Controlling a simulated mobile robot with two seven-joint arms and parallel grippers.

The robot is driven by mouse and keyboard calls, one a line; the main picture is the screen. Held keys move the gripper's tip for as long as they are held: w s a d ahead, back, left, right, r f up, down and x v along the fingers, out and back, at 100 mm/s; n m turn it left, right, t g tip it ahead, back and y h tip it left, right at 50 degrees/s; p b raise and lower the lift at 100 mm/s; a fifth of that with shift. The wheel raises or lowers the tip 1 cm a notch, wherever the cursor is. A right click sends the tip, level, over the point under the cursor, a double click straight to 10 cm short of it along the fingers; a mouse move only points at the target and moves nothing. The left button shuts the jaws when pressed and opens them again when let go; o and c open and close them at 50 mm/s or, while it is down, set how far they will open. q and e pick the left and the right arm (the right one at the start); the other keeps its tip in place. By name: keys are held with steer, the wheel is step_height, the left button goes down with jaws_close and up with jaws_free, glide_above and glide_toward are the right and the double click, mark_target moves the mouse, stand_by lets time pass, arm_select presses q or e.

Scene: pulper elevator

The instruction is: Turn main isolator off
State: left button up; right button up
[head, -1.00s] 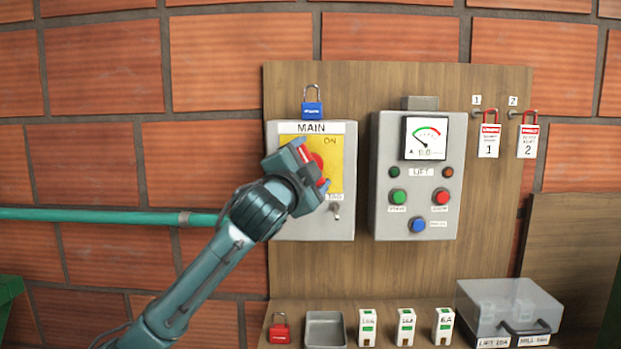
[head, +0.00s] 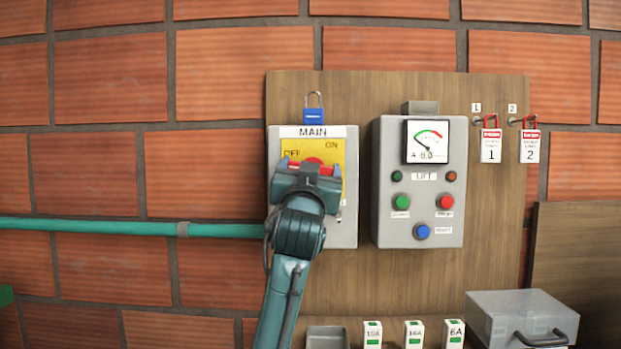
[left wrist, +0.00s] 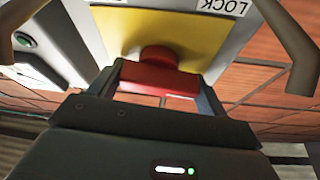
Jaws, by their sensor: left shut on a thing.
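The main isolator (head: 342,220) is a grey box labelled MAIN with a yellow plate (head: 331,155) reading OFF at left and ON at upper right. Its red rotary handle (head: 313,160) now lies about level across the plate, partly hidden by my left gripper (head: 308,170). In the left wrist view, my left gripper (left wrist: 160,85) is shut on the red handle (left wrist: 158,79), with a jaw at each end. The box's lower left is hidden by my arm. My right gripper is not in view.
A blue padlock (head: 313,115) sits atop the isolator. A grey lift panel (head: 389,232) with gauge and buttons stands close at right. Two tagged red padlocks (head: 490,145) hang farther right. Labelled blocks (head: 414,334), a tray (head: 326,337) and a clear-lidded box (head: 522,315) are below.

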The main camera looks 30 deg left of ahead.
arm_select(q)
steer(key=shift+n+g+y+b, duration=0.35)
steer(key=shift+n+y, duration=0.15)
steer(key=shift+n, duration=0.7)
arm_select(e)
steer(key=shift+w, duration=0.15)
arm_select(q)
steer(key=shift+n, duration=0.3)
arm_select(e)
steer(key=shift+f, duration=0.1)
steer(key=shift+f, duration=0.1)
arm_select(q)
steer(key=o, duration=1)
steer(key=b+v, duration=0.2)
steer(key=v, duration=1.1)
steer(key=shift+f+b, duration=0.1)
steer(key=shift+b, duration=0.25)
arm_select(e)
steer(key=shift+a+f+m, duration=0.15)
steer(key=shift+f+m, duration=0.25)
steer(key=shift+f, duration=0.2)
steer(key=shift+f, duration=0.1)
